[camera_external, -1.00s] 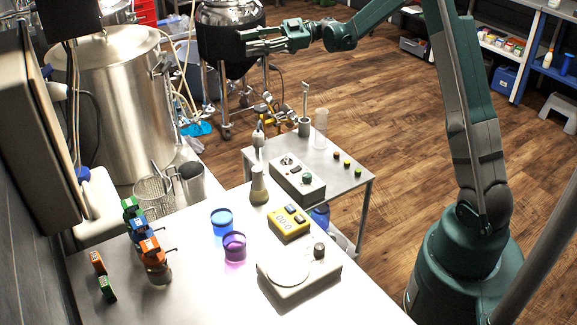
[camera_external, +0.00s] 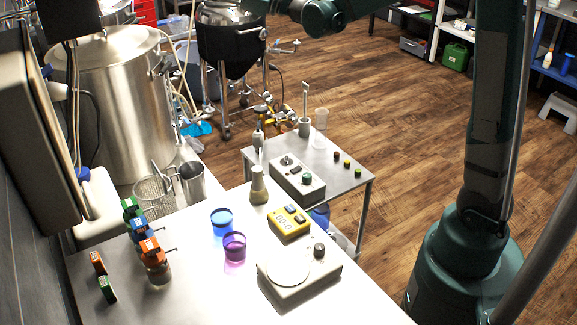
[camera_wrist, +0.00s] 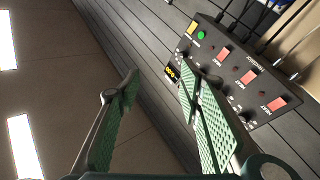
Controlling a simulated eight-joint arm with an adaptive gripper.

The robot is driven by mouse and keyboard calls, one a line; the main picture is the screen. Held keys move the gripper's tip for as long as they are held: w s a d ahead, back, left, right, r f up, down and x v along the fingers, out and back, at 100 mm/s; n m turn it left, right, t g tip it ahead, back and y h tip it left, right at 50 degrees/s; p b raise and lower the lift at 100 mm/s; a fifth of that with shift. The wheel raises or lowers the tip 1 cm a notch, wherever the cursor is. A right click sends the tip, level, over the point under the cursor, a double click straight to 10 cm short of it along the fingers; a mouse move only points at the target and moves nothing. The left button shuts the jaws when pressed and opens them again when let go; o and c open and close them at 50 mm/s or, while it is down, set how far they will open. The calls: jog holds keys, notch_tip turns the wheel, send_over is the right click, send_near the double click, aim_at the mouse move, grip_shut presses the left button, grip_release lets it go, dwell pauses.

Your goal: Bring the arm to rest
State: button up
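My arm (camera_external: 497,120) stands at the right in the external view, its upper link upright and its forearm crossing the top edge. The distance to the box is hard to judge.
A bench (camera_external: 215,290) holds a purple beaker (camera_external: 234,247), a blue beaker (camera_external: 221,222), a yellow meter (camera_external: 289,222) and a white stirrer (camera_external: 300,275). A small steel cart (camera_external: 335,185) stands behind it. Wooden floor (camera_external: 400,130) lies open between the cart and my base.

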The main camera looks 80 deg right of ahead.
jog(key=s+a+m+g+h, duration=0.4)
jog(key=s+a+m+h, duration=0.35)
jog(key=a, duration=0.45)
jog(key=s+a+f+n+g+y, duration=0.2)
jog(key=s+a+f+g+y, duration=0.4)
jog(key=s+a+f, duration=2.4)
jog(key=s+f+g, duration=0.2)
jog(key=s+g, duration=0.1)
jog(key=g, duration=0.1)
jog(key=shift+f+n+g+y, duration=0.15)
jog(key=shift+n+g+y, duration=0.15)
jog(key=shift+n+y, duration=0.05)
jog(key=o, duration=2)
jog(key=shift+r+p, duration=0.25)
jog(key=shift+p, duration=0.1)
jog(key=shift+c, duration=0.2)
jog(key=shift+o, duration=0.5)
jog(key=shift+w+d+r+p, duration=0.15)
jog(key=shift+r+p, duration=0.15)
jog(key=shift+p, duration=0.05)
jog(key=w+d+r+m+g+p, duration=0.2)
jog(key=d+r+p, duration=0.4)
jog(key=p, duration=0.8)
jog(key=w+d+r+m+g+p, duration=0.2)
jog(key=d+r+m+g+p, duration=0.3)
jog(key=r+p, duration=0.6)
jog(key=d+m+p, duration=0.2)
jog(key=p, duration=0.1)
jog(key=shift+w+d, duration=0.25)
jog(key=shift+f, duration=0.1)
